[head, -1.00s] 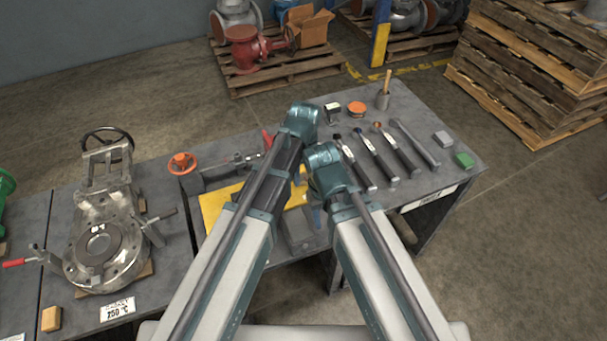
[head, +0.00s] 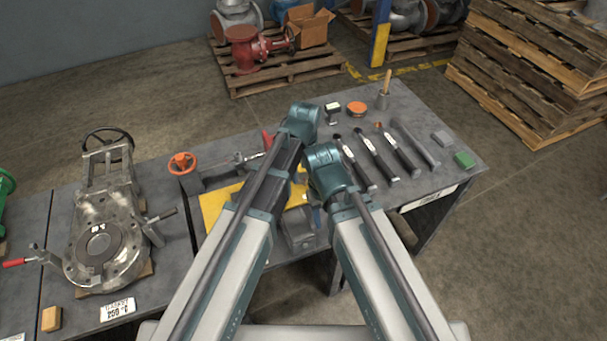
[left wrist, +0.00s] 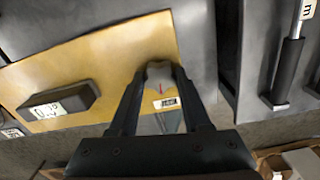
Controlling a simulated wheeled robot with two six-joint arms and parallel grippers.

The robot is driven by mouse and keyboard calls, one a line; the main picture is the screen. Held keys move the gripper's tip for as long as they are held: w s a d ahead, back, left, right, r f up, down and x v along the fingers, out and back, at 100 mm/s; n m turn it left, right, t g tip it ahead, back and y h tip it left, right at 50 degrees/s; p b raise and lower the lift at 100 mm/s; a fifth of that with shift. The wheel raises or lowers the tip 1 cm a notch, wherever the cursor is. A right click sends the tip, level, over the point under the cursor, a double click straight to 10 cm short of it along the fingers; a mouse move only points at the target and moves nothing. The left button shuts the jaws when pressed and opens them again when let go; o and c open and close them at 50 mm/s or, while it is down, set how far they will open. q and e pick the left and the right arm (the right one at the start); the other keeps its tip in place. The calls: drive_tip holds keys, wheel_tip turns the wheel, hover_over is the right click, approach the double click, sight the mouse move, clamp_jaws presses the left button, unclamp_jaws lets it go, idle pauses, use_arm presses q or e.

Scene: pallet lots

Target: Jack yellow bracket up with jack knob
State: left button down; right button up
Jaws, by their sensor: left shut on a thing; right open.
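In the left wrist view my left gripper (left wrist: 160,78) is shut on a small grey rounded piece with a red line, which looks like the jack knob (left wrist: 158,70). A small white label lies between the fingers just below it. A yellow sheet, perhaps the yellow bracket (left wrist: 60,70), spreads around and under the knob. The yellow surface also shows in the head view (head: 214,205), largely behind my left arm. In the head view my left fingers are hidden by the arm. My right wrist (head: 325,168) hangs to the right and lower, its fingertips hidden.
A black labelled block (left wrist: 58,105) sits on the yellow surface. A grey metal fixture (head: 298,232) stands near the table's front edge. Several dark-handled tools (head: 372,152) lie to the right. A large valve (head: 100,240) stands at left, and an orange handwheel (head: 182,163) behind.

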sight(304, 177)
use_arm(q)
drive_tip(key=shift+c, duration=1.8)
unclamp_jaws()
wheel_tip(304, 177, up, 14)
drive_tip(key=p, duration=1.4)
drive_tip(key=shift+f, duration=0.15)
drive_tip(key=shift+d, duration=0.1)
